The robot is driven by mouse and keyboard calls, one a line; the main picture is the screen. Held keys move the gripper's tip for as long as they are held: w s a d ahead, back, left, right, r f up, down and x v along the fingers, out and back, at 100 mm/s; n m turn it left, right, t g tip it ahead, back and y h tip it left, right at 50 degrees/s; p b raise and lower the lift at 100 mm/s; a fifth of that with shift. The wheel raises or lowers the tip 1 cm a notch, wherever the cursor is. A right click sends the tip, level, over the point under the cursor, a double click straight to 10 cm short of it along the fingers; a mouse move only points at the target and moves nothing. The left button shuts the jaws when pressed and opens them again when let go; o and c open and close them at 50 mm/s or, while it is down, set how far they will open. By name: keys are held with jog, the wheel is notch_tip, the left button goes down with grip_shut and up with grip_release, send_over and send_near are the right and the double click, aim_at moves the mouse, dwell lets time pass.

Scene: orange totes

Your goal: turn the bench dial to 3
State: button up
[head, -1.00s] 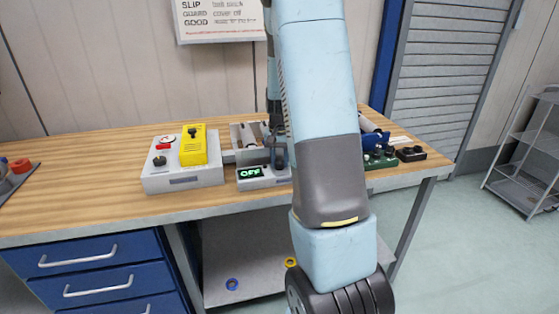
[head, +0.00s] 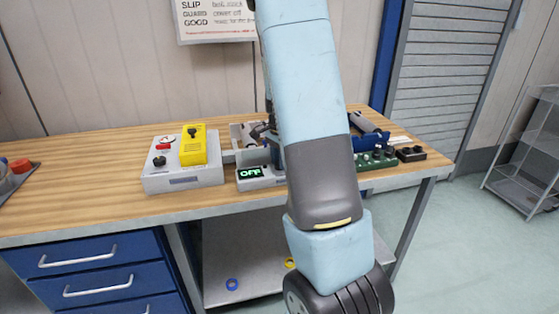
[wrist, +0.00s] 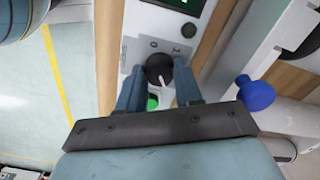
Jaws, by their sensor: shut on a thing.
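The bench dial (wrist: 156,64) is a round black knob with a white pointer line, on a light grey panel in the wrist view. My gripper (wrist: 160,79) is shut on it, with one blue-grey finger at each side. In the head view my arm hides the dial and fingertips.
A grey box (head: 184,181) with a yellow cover (head: 193,146) stands left of the display.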

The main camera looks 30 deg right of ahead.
jog(key=shift+w+a+m, duration=0.1)
jog(key=shift+m, duration=0.3)
jog(key=shift+r, duration=0.1)
jog(key=o, duration=1)
jog(key=shift+o, duration=0.2)
notch_tip(320, 180, up, 14)
jog(key=shift+f, duration=0.2)
